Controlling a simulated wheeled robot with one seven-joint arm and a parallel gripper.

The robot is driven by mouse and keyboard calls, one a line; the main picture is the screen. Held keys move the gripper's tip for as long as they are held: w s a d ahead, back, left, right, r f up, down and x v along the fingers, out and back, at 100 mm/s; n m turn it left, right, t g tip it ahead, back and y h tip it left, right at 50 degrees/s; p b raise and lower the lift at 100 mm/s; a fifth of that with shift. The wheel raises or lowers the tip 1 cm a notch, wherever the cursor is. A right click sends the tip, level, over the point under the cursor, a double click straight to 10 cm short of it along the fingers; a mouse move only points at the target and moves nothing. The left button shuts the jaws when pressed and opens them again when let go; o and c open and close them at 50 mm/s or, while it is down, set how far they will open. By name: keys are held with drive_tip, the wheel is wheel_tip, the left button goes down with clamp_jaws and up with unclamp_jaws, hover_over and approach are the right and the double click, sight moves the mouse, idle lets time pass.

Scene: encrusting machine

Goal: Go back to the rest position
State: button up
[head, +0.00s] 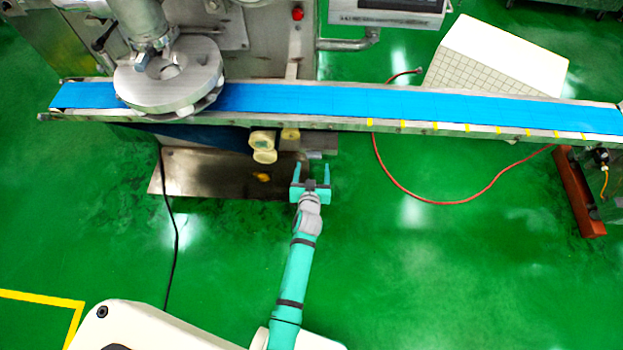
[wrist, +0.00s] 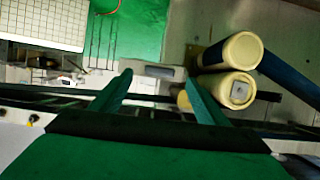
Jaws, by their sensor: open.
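My gripper (head: 311,172) is open in the head view, with two teal fingers pointing toward the conveyor. It is just below the conveyor's front edge, over the right end of a metal plate. Nothing shows between the fingers. In the wrist view my gripper (wrist: 157,88) also has its fingers apart, with a small grey block behind the gap. My arm stretches forward from my white base at the bottom of the head view.
The blue conveyor belt (head: 330,101) crosses the head view under a round metal machine head (head: 170,75). Cream rollers (head: 263,146) hang left of my gripper; they are close on the right in the wrist view (wrist: 229,52). A red hose (head: 440,202) lies on the open green floor at right.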

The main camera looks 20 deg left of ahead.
drive_tip(key=shift+v, duration=2.7)
drive_tip(key=s+d+r+m+t+h, duration=0.1)
drive_tip(key=s+d+r+m+h, duration=0.2)
drive_tip(key=s, duration=0.8)
drive_tip(key=s+d+r+m, duration=0.15)
drive_tip(key=s+d, duration=0.25)
drive_tip(key=s, duration=0.6)
drive_tip(key=s+d+r+n+t, duration=0.1)
drive_tip(key=s+d+r, duration=0.8)
drive_tip(key=s+r, duration=0.5)
drive_tip(key=shift+d+r+h, duration=0.35)
drive_tip(key=shift+r+h, duration=0.05)
